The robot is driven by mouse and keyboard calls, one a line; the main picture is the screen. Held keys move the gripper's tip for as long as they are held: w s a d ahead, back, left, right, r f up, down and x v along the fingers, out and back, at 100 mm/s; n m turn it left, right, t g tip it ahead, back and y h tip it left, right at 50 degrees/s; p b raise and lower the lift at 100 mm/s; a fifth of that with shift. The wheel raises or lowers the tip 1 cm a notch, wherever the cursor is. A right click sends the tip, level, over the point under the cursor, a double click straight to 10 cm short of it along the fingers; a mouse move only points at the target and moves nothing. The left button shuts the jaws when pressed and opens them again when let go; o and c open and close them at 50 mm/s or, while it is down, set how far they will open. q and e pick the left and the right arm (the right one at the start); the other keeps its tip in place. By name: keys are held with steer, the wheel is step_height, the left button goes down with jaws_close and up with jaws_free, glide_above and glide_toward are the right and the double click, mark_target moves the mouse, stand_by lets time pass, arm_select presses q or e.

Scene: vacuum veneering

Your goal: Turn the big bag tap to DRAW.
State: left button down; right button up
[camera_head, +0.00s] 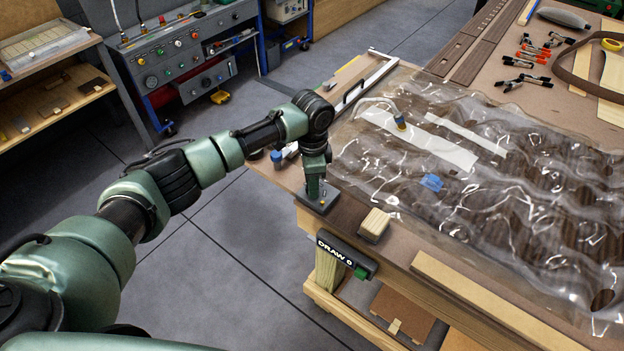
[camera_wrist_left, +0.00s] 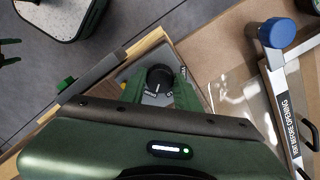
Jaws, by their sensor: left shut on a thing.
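The big bag tap is a black round knob (camera_wrist_left: 160,78) on a grey plate with small lettering, too small to read surely. In the head view its plate (camera_head: 318,201) sits at the near left corner of the bench. My left gripper (camera_head: 314,188) points down onto it and hides the knob there. In the left wrist view the green fingers (camera_wrist_left: 160,88) lie on both sides of the knob, shut on it. My right gripper is not in view.
A clear bag (camera_head: 480,185) covers wood panels on the bench. A wooden block (camera_head: 375,223) stands right of the tap. Clamps (camera_head: 525,83) lie farther back. Floor left of the bench is clear.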

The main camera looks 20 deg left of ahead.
arm_select(q)
steer(key=shift+r+m, duration=0.1)
steer(key=shift+m, duration=0.7)
steer(key=c, duration=1)
jaws_free()
step_height(320, 180, up, 6)
steer(key=shift+r+b, duration=0.15)
steer(key=shift+b, duration=0.65)
steer(key=shift+r, duration=0.75)
steer(key=shift+f, duration=0.1)
